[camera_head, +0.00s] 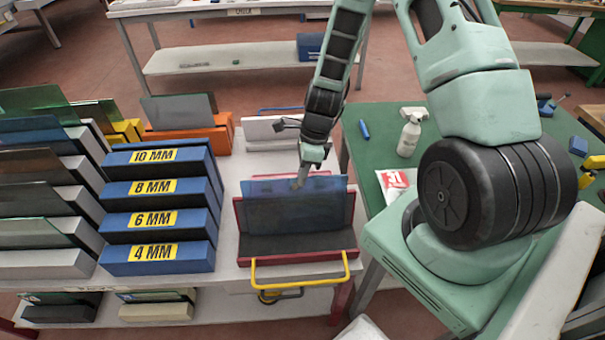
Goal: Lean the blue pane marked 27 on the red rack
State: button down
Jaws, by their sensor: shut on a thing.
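A translucent blue pane (265,187) stands nearly upright at the red rack (295,245). The rack has red edges, a dark lined back and base, and a yellow handle in front. My gripper (299,184) comes down from above and is shut on the pane near its top edge, right of its middle. The pane's top strip shows above the rack's dark back. I cannot tell whether its lower edge touches the rack. The mark 27 cannot be read in this view.
Left of the red rack stand blue stepped blocks (160,255) labelled 4 to 10 MM. An orange rack (190,135) holding a grey pane and a white rack (268,130) stand behind. A green table (380,150) with a spray bottle (409,137) is at right.

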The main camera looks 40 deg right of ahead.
jog(key=shift+f, duration=0.35)
dwell(0.5)
jog(key=c, duration=1.5)
grip_release()
jog(key=b+v, duration=0.2)
jog(key=v, duration=1.5)
jog(key=shift+r, duration=0.2)
